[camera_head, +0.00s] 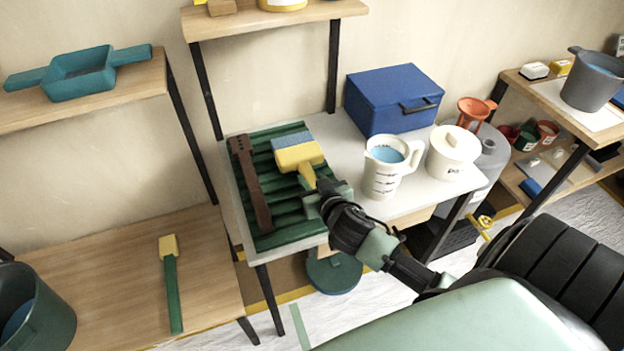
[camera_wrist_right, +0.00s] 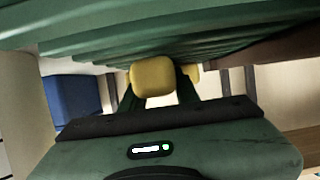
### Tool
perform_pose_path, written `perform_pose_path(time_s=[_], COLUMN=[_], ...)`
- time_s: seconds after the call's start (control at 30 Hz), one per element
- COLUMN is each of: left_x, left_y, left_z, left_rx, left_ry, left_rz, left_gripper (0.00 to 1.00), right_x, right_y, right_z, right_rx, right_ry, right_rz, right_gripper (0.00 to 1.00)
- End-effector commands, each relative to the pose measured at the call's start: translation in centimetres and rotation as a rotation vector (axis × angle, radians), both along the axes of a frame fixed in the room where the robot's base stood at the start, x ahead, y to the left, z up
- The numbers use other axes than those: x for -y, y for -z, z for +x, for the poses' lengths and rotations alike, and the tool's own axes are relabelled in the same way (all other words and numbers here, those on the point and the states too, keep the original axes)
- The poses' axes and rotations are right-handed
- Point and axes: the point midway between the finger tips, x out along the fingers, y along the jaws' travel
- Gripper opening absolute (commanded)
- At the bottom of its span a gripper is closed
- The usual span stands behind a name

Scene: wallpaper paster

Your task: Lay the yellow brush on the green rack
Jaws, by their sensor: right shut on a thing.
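The yellow brush (camera_head: 299,156) has a wide yellow head with blue-grey bristles. It is over the right part of the green rack (camera_head: 285,218), a ribbed green tray on the white table. My right gripper (camera_head: 314,191) is shut on the brush's handle at the rack's right side. In the right wrist view the yellow handle end (camera_wrist_right: 152,77) shows between the fingers, with the ribbed rack (camera_wrist_right: 150,35) close by. I cannot tell whether the brush touches the rack. My left gripper is not in view.
A brown slotted bar (camera_head: 250,182) lies along the rack's left side. A measuring jug (camera_head: 385,180) of blue liquid, a white pot (camera_head: 452,155) and a blue box (camera_head: 393,99) stand to the right. Another brush with a green handle (camera_head: 173,290) lies on the lower left table.

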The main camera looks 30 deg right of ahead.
Motion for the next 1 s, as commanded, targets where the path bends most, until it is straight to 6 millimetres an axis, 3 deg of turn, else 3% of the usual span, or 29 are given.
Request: perform_pose_path(time_s=[0.37,0.4,0.47,0.8,1.0], left_x=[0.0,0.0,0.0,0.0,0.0], left_y=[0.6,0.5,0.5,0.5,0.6], left_z=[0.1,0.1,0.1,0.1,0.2], left_rx=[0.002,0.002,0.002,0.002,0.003], left_ry=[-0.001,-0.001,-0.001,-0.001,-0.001], left_rz=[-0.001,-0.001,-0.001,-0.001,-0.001], left_gripper=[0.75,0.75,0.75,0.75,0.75], right_x=[0.0,0.0,0.0,0.0,-0.6], right_y=[0.8,0.7,0.7,0.8,-0.1], right_z=[0.0,0.0,0.0,-0.1,-2.3], right_rx=[0.002,0.002,0.002,-0.001,0.0], right_ry=[0.0,0.0,0.0,0.0,-0.001], right_rz=[0.0,-0.001,-0.001,0.0,0.003], right_gripper=[0.0,0.39,0.56,0.56,0.56])
